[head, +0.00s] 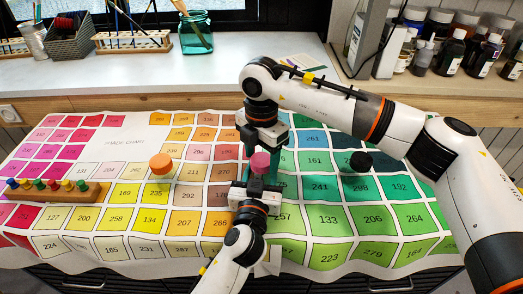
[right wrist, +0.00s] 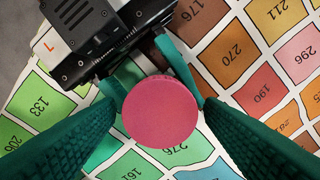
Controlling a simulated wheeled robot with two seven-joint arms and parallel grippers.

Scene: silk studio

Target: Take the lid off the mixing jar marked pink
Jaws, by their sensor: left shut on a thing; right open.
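The mixing jar's round pink lid (head: 260,162) is at the middle of the chart in the head view. It also shows face-up in the right wrist view (right wrist: 160,108), hiding most of the jar below. My left gripper (head: 258,182) comes from the front and is shut on the jar below the lid; its fingers also show in the right wrist view (right wrist: 148,78). My right gripper (head: 262,158) points down from above, open, with one green finger on each side of the lid. I cannot tell whether its fingers touch the lid.
A jar with an orange lid (head: 161,165) stands to the left, one with a black lid (head: 360,162) to the right. A wooden rack of coloured pegs (head: 54,192) lies far left on the colour chart (head: 125,142). A glass jar (head: 195,34) and paint bottles (head: 453,52) stand behind.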

